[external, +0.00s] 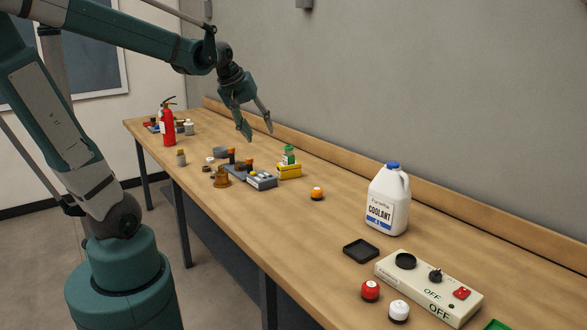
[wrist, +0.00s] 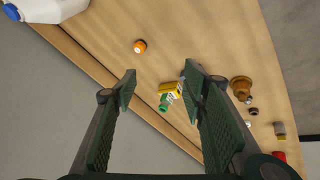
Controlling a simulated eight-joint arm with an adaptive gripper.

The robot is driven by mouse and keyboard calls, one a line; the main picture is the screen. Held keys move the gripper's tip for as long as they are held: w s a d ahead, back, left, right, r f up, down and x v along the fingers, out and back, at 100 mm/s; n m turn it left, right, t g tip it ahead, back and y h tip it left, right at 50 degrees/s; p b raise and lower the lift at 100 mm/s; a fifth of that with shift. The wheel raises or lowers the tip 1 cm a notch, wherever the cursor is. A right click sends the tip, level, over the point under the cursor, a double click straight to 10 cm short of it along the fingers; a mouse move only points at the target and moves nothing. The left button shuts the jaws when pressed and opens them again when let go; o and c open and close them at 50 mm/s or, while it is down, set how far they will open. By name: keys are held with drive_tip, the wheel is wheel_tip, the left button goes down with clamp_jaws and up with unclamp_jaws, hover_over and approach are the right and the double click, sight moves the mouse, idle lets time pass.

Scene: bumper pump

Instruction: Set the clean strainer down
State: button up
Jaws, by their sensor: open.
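My gripper (external: 259,133) is open and empty, raised above the far half of the bench. In the wrist view its two fingers (wrist: 160,72) stand wide apart with nothing between the pads. No piece is clearly recognisable as the clean strainer. A yellow holder (external: 289,172) carries a small green-topped item (external: 289,154). In the wrist view the holder (wrist: 171,88) and the green top (wrist: 163,107) show between the fingers, well below them. A grey block (external: 262,180) with small parts and a brown flanged body (external: 221,177) sit left of the holder.
A white coolant jug (external: 388,200), a black square tray (external: 361,251) and a control box (external: 430,285) stand at the near end. An orange-topped piece (external: 317,193) stands alone mid-bench. A red extinguisher (external: 168,126) stands at the far end. Bare wood surrounds the jug.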

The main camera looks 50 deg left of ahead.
drive_tip(key=s+d+f+m, duration=0.2)
drive_tip(key=s+d+m, duration=0.3)
drive_tip(key=s+d, duration=0.1)
drive_tip(key=s+d+f+m+t, duration=0.1)
drive_tip(key=s+d+f+m, duration=0.2)
drive_tip(key=d, duration=0.6)
drive_tip(key=s+m, duration=0.2)
drive_tip(key=s, duration=0.1)
drive_tip(key=shift+f+h, duration=0.15)
drive_tip(key=shift+h, duration=0.25)
drive_tip(key=shift+d, duration=0.1)
drive_tip(key=shift+f, duration=0.15)
